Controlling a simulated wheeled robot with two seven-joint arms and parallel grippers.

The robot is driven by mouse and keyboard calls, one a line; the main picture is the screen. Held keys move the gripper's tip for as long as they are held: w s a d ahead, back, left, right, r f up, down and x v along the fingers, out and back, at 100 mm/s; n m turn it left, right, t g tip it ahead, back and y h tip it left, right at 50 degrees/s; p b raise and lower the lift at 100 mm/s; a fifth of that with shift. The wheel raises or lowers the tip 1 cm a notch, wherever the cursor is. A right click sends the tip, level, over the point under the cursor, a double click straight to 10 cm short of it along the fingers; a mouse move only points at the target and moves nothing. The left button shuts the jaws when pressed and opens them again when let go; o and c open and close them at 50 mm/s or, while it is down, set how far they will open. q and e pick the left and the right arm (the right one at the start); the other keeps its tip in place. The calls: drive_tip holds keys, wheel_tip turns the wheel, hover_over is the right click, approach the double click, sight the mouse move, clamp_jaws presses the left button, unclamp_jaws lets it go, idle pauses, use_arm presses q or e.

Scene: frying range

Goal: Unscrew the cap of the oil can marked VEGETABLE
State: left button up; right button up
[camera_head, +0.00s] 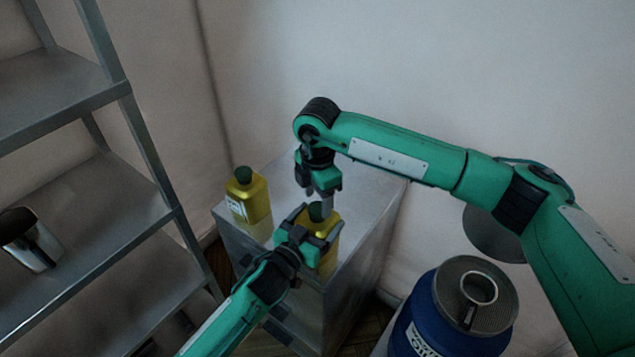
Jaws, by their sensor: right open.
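Two yellow oil cans with dark green caps stand upright on a metal cabinet. The left can (256,197) has a pale label, too small to read. The right can (328,222) is partly hidden by my grippers, and no label shows on it. Its green cap (316,211) is on its top. My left gripper (308,226) is at the right can's body, a finger to either side; whether it presses on the can is unclear. My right gripper (323,200) points down, open, with its fingertips close at the cap; contact cannot be told.
The metal cabinet (375,215) stands against the wall, its top right part bare. A metal shelf rack (110,190) stands at left with a shiny metal vessel (32,240). A blue drum (455,335) stands at lower right, with a mesh-like round piece and a ring (479,287) on top.

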drive_tip(key=shift+f, duration=0.95)
drive_tip(key=shift+c, duration=0.3)
